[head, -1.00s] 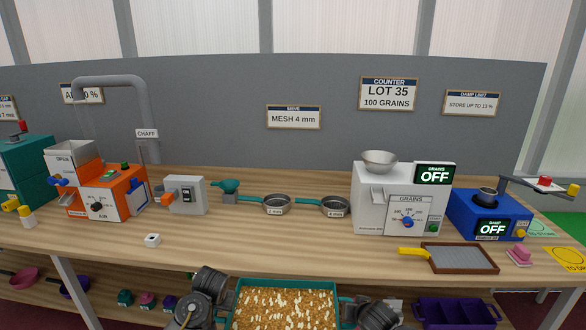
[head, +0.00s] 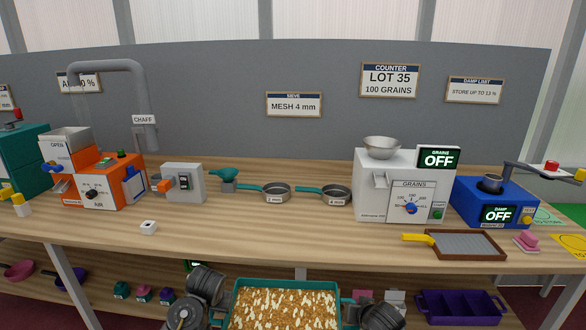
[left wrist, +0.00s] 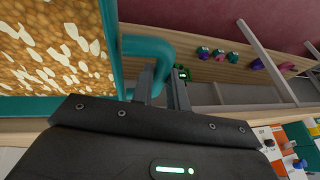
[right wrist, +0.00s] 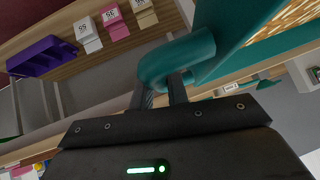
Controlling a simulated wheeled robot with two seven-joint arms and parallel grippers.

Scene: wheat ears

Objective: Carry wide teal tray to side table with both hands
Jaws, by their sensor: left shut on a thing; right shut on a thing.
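The wide teal tray (head: 286,283) is at the bottom middle of the head view, in front of the bench, filled with golden grain and pale flakes. My left gripper (left wrist: 165,82) is shut on the tray's teal side handle (left wrist: 150,47), as the left wrist view shows. My right gripper (right wrist: 160,90) is shut on the opposite handle (right wrist: 178,60) in the right wrist view. The tray's near edge is cut off in the head view. No side table can be made out for certain.
The wooden bench (head: 300,236) spans the view ahead. It carries an orange machine (head: 104,187), a white counter (head: 400,190), a blue damp meter (head: 492,208) and a brown-framed board (head: 465,244). A purple bin (head: 460,306) sits on the lower shelf.

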